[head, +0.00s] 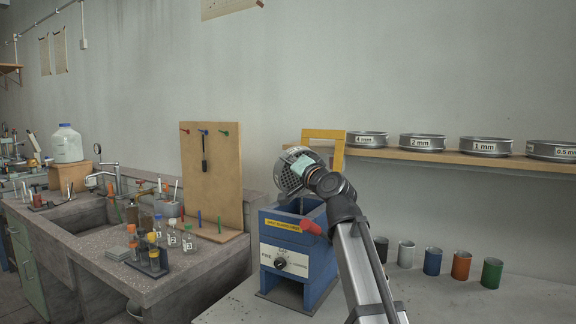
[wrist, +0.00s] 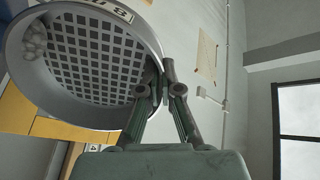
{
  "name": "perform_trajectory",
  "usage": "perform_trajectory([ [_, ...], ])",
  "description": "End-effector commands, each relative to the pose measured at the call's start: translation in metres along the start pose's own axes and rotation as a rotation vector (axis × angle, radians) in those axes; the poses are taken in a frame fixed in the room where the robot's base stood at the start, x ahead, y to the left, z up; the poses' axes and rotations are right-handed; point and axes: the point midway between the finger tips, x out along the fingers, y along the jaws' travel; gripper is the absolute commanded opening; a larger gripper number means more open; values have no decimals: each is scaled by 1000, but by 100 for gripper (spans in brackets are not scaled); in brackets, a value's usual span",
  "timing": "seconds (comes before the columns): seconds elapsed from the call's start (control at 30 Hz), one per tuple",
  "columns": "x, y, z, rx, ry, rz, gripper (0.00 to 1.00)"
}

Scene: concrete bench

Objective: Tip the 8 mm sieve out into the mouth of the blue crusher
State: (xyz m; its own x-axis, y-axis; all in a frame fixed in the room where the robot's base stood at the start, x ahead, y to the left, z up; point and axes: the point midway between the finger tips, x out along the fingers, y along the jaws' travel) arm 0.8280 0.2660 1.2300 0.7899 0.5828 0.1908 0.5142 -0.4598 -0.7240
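The 8 mm sieve (head: 288,176) is a round metal pan with a grid floor, steeply tilted above the blue crusher (head: 322,262). In the wrist view its rim (wrist: 150,40) carries an "8" label, and a few pale grey lumps (wrist: 34,42) lie against the wall at the left. My gripper (wrist: 166,88) is shut on the sieve's rim; it also shows in the head view (head: 302,166). The crusher's open top (head: 300,206) lies just below the sieve. Its inside is largely hidden, so I cannot tell whether it holds lumps.
A yellow frame (head: 339,152) stands behind the sieve. A wooden shelf (head: 440,156) to the right bears labelled sieves. Several coloured cups (head: 432,262) stand on the bench right of my arm. A pegboard (head: 212,180) and sink counter are to the left.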

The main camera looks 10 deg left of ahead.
Motion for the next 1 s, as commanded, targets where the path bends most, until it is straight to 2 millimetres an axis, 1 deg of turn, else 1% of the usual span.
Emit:
perform_trajectory([
  [1.0,-10,1,0,1,55,-58,0],
])
